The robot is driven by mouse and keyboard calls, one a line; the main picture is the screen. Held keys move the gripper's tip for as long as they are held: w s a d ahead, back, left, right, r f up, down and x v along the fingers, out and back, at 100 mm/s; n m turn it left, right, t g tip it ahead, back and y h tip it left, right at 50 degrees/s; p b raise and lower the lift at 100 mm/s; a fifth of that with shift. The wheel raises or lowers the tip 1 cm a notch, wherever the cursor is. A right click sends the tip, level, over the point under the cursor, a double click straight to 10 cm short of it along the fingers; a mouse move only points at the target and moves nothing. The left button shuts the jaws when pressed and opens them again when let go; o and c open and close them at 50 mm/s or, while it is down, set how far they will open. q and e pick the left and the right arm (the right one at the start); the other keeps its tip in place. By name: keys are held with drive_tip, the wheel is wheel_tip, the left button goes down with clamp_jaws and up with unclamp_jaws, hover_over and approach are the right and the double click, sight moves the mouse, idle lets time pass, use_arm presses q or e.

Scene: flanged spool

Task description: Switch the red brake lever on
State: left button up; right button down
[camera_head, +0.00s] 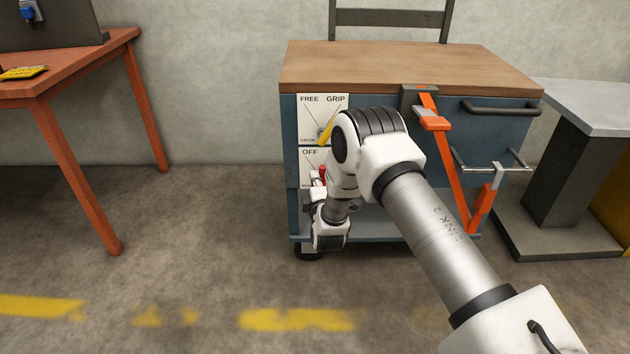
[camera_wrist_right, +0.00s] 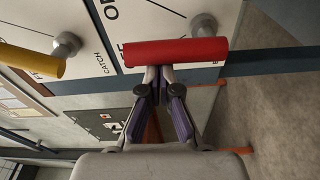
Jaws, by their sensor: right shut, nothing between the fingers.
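The red brake lever (camera_wrist_right: 176,52) lies across the wrist view, with its round metal pivot (camera_wrist_right: 203,25) near one end. In the head view only a small part of the red lever (camera_head: 323,174) shows beside my arm, on the lower white panel marked OFF (camera_head: 309,155). My right gripper (camera_wrist_right: 159,73) is shut and empty, its fingertips at the lever's lower edge in the wrist view. I cannot tell whether they touch it. In the head view my right wrist hides much of the panel. My left gripper is not in view.
A yellow lever (camera_wrist_right: 30,60) sits on the neighbouring panel marked FREE and GRIP (camera_head: 311,112). The panels are on a blue wheeled cart with a wooden top (camera_head: 390,65). An orange clamp (camera_head: 452,170) hangs on its front. An orange table (camera_head: 70,80) stands left; floor between is clear.

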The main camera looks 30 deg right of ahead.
drive_tip(key=m, duration=0.1)
drive_tip(key=d+m+p, duration=0.1)
drive_tip(key=s+m, duration=0.1)
drive_tip(key=m, duration=0.1)
drive_tip(key=shift+d+r+p, duration=0.25)
drive_tip(key=shift+d+p, duration=0.05)
drive_tip(key=shift+p, duration=0.1)
use_arm(q)
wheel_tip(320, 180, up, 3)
drive_tip(key=shift+p, duration=0.3)
use_arm(e)
drive_tip(key=shift+s+d, duration=0.15)
drive_tip(key=shift+d, duration=0.1)
drive_tip(key=shift+f, duration=0.1)
drive_tip(key=w+a+r+p, duration=0.2)
drive_tip(key=a, duration=0.1)
use_arm(q)
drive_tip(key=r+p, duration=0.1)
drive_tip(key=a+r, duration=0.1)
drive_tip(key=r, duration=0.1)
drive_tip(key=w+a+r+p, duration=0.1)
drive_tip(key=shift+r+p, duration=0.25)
drive_tip(key=shift+p, duration=0.05)
use_arm(e)
drive_tip(key=v, duration=0.9)
drive_tip(key=shift+s+f, duration=0.2)
drive_tip(key=shift+f, duration=0.1)
